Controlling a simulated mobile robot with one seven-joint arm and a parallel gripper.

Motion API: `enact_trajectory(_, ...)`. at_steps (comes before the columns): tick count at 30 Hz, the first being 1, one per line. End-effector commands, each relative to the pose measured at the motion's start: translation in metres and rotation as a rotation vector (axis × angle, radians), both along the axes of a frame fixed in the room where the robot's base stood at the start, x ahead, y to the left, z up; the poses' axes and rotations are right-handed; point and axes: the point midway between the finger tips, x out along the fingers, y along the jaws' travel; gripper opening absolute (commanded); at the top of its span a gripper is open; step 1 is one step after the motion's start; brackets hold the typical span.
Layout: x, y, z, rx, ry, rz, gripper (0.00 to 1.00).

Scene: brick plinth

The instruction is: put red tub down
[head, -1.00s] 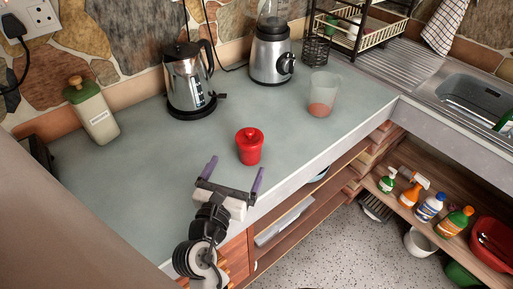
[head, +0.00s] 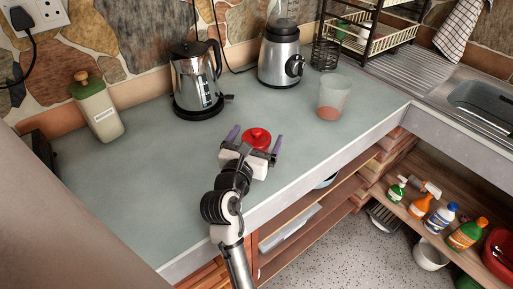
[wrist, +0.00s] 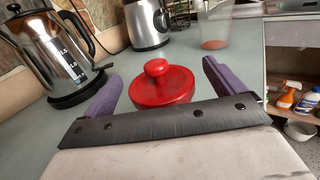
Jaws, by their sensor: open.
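The red tub (head: 258,137) with its knobbed lid stands upright on the grey-green counter (head: 140,190), near the front edge. In the wrist view the tub (wrist: 160,86) sits between the two purple fingers, with space visible on both sides of it. My gripper (head: 254,138) is open around the tub, one finger to its left and one to its right. The gripper's palm hides the lower part of the tub in both views, so its base on the counter is not seen.
A steel kettle (head: 197,80) stands behind left, a blender (head: 280,55) behind, and a clear cup (head: 333,97) to the right. A cream bottle (head: 98,108) is at far left. The counter's left part is clear.

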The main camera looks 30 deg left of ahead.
Motion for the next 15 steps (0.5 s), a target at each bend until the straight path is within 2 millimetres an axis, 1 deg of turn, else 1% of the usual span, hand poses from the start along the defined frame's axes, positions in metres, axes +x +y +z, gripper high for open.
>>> enact_trajectory(1, 0.008, 0.002, 0.003, 0.000, 0.000, -0.001, 0.95)
enact_trajectory(5, 0.019, 0.005, 0.001, 0.000, 0.000, 0.000, 0.95)
enact_trajectory(12, 0.021, 0.006, 0.000, 0.000, 0.000, 0.000, 0.95)
enact_trajectory(13, 0.021, 0.006, 0.000, 0.000, 0.000, 0.000, 0.93)
enact_trajectory(15, 0.021, 0.006, 0.000, 0.000, 0.000, 0.000, 0.84)
